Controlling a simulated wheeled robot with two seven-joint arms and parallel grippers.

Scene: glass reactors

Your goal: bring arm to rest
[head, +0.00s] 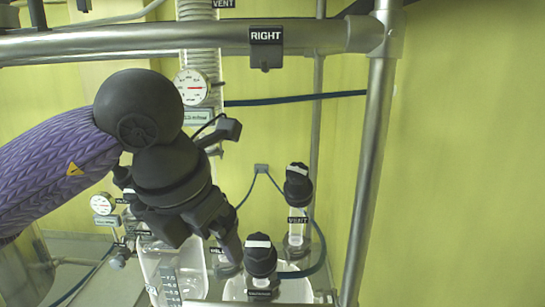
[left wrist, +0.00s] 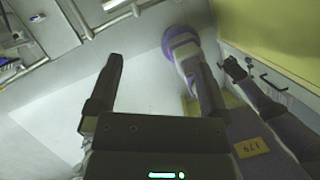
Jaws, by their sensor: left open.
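My left arm in its purple sleeve comes in from the left in the head view. Its dark gripper (head: 222,238) hangs in front of the glassware, pointing down to the right. In the left wrist view the left gripper (left wrist: 157,68) has its two fingers apart, with nothing between them, above a pale floor. A dark claw-like end (left wrist: 236,70) at the right of that view looks like my right gripper; it is too small to tell whether it is open.
A metal rail (head: 180,40) with a RIGHT label (head: 266,36) crosses above my left arm, and a metal post (head: 371,170) stands to its right. Black-capped fittings (head: 261,257) (head: 298,185), a glass vessel (head: 172,258) and a gauge (head: 192,87) are close by. The far right is clear wall.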

